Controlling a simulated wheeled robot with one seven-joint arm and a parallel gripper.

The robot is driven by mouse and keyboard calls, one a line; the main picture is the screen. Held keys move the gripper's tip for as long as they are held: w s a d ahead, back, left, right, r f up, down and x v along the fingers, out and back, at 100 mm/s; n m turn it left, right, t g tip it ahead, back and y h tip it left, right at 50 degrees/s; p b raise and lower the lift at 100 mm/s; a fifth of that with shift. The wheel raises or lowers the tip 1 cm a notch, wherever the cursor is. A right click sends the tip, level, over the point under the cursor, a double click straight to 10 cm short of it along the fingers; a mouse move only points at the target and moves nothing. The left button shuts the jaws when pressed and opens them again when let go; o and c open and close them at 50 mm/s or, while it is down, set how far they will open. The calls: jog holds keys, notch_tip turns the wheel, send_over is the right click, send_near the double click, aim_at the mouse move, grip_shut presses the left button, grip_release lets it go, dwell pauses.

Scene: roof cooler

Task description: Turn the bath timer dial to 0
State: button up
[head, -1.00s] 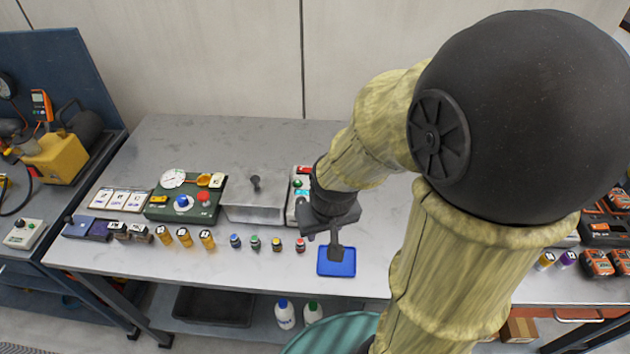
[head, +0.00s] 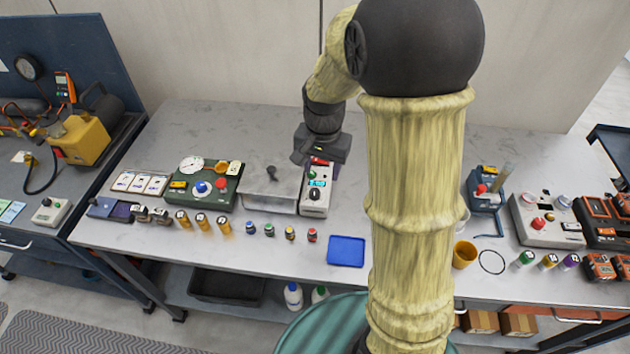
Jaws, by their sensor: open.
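A white control panel (head: 314,204) stands against the right side of the steel bath (head: 265,193), which has a lid with a dark knob. The panel has a black dial (head: 314,194), a small lit cyan display (head: 317,183), a green button and a red part near its far end. The dial's pointer and scale are too small to read. My gripper (head: 309,162) is open and empty above the far end of the panel, apart from the dial. Its fingers partly cover the panel's far end.
A green console (head: 203,202) with a gauge and knobs stands left of the bath. Several small bottles line the front, and a blue tray (head: 346,251) lies at right. My arm hides the bench's middle right.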

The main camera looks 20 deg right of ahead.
aim_at(314, 191)
jog(key=w+r+m+g+p, duration=0.1)
jog(key=w+r+m+p, duration=0.1)
jog(key=w+m, duration=0.2)
jog(key=w, duration=0.2)
jog(key=shift+w+a, duration=0.25)
jog(key=shift+w, duration=0.15)
jog(key=f+p, duration=0.1)
jog(key=f, duration=0.4)
jog(key=f+p, duration=0.1)
jog(key=f, duration=0.5)
jog(key=f+p, duration=0.1)
jog(key=f, duration=0.5)
jog(key=shift+s+d+f, duration=0.2)
jog(key=shift+s, duration=0.1)
jog(key=shift+c, duration=0.2)
jog(key=c, duration=0.9)
